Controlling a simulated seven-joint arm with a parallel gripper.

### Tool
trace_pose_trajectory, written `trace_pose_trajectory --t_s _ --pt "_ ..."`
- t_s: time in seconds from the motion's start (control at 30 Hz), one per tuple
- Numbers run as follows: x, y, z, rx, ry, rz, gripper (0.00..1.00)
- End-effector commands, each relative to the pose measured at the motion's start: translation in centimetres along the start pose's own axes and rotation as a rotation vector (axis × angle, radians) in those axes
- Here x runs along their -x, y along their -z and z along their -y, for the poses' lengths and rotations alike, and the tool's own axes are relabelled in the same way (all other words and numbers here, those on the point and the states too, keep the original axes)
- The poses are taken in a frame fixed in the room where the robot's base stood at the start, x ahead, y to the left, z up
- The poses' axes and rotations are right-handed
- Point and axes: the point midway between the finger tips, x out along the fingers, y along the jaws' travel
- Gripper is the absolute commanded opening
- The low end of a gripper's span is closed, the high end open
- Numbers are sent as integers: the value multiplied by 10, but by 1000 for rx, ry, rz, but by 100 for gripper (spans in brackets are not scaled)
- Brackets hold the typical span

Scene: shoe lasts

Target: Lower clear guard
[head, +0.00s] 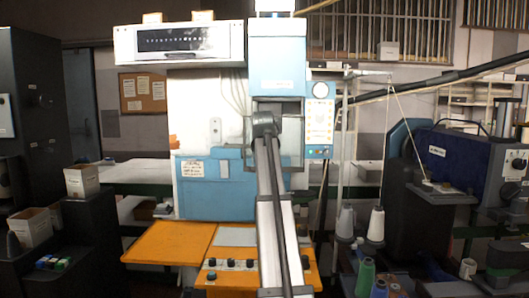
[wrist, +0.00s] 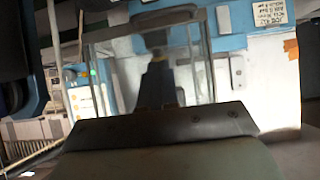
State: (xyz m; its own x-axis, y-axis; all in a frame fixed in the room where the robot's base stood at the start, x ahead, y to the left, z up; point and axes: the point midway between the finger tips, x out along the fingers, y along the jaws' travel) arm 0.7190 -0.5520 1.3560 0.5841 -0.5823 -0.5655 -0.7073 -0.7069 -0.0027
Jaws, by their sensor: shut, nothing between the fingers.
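The clear guard (head: 291,152) is a see-through pane on the front of the blue and white machine, below its blue head. My arm covers its middle in the head view. In the wrist view the guard (wrist: 201,70) shows as a clear box with bright edges, and a dark tool stands behind it. My gripper (wrist: 160,123) is a dark, bolted shape across the bottom of the wrist view, in front of the guard. It is shut and empty. Its fingertips are not distinct, and I cannot tell whether it touches the guard.
An orange table (head: 168,243) and a knobbed control panel (head: 231,265) lie below. A button panel (head: 320,122) stands right of the guard. Thread cones (head: 376,226) stand at lower right, and a dark blue machine (head: 450,155) is further right.

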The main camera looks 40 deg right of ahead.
Motion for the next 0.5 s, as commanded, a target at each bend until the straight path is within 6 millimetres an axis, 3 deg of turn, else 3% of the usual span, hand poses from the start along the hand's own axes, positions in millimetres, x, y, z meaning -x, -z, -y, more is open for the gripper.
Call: trace_pose_trajectory --t_s 0.4,0.5 --pt "-76 1 0 1 0 1 0" --pt "-84 -12 0 1 0 2 0"
